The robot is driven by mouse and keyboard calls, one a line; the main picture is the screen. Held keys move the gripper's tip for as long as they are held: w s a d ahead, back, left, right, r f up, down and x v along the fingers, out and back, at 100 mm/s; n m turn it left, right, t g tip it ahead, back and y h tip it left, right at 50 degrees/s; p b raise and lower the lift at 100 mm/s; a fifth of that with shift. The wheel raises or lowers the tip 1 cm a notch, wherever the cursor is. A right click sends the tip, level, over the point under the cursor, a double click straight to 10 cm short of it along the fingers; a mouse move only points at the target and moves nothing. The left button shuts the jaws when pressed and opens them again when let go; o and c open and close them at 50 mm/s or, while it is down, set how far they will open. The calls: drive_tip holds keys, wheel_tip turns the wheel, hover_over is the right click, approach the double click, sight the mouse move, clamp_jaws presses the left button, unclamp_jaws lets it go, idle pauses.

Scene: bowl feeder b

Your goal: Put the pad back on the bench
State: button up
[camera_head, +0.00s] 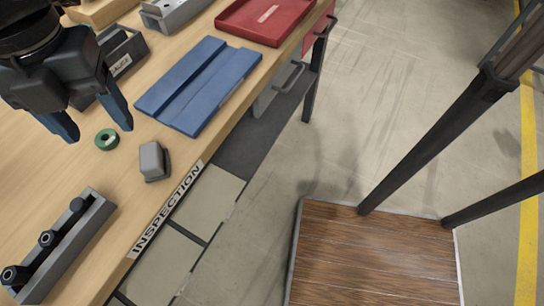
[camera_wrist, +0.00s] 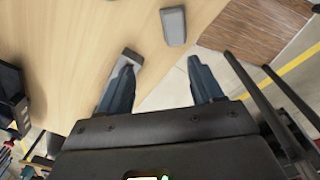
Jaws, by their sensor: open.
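The bench (camera_head: 110,185) has a light wood top and an "INSPECTION" label on its front edge. A blue slab with a long groove (camera_head: 200,85) lies flat on it near that edge. A small grey block (camera_head: 152,160) stands closer, also near the edge, and shows in the wrist view (camera_wrist: 174,26). I cannot tell for sure which piece is the pad. My gripper (camera_head: 94,127) is open and empty, above the bench to the left of the slab and grey block. In the wrist view its fingers (camera_wrist: 161,90) are wide apart with nothing between them.
A green ring (camera_head: 107,139) lies beside my gripper. A grey rack with dark knobs (camera_head: 70,245) sits at lower left. A dark labelled bin (camera_head: 125,55) and a red tray (camera_head: 262,20) stand farther back. A wood-decked platform with dark posts (camera_head: 375,255) stands across the floor gap.

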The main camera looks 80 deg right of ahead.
drive_tip(key=w+a+r+m+t+y, duration=0.2)
drive_tip(key=a+r+m+t+y, duration=0.15)
drive_tip(key=a, duration=0.35)
drive_tip(key=w+a+r+m+t+y, duration=0.1)
drive_tip(key=a+r+m+t+y, duration=0.3)
drive_tip(key=a, duration=0.3)
drive_tip(key=w+a+r+m+t+y, duration=0.2)
drive_tip(key=a+m+t+y, duration=0.1)
drive_tip(key=a+y, duration=0.4)
drive_tip(key=s+d+f+m+t+h, duration=0.3)
drive_tip(key=s+d+f+m+h, duration=0.3)
drive_tip(key=f+m, duration=0.2)
drive_tip(key=s+d+f+m+t+h, duration=0.3)
drive_tip(key=s+d+f+m+h, duration=0.35)
drive_tip(key=f, duration=0.25)
drive_tip(key=s+d+f+n+g+h, duration=0.1)
drive_tip(key=s+d, duration=0.4)
drive_tip(key=s, duration=0.4)
drive_tip(key=s+d+g+h, duration=0.1)
drive_tip(key=s+d, duration=0.4)
drive_tip(key=s, duration=0.5)
drive_tip(key=shift+s+f+n+h, duration=0.15)
drive_tip(key=shift+f+n+h, duration=0.15)
drive_tip(key=shift+f+n, duration=0.1)
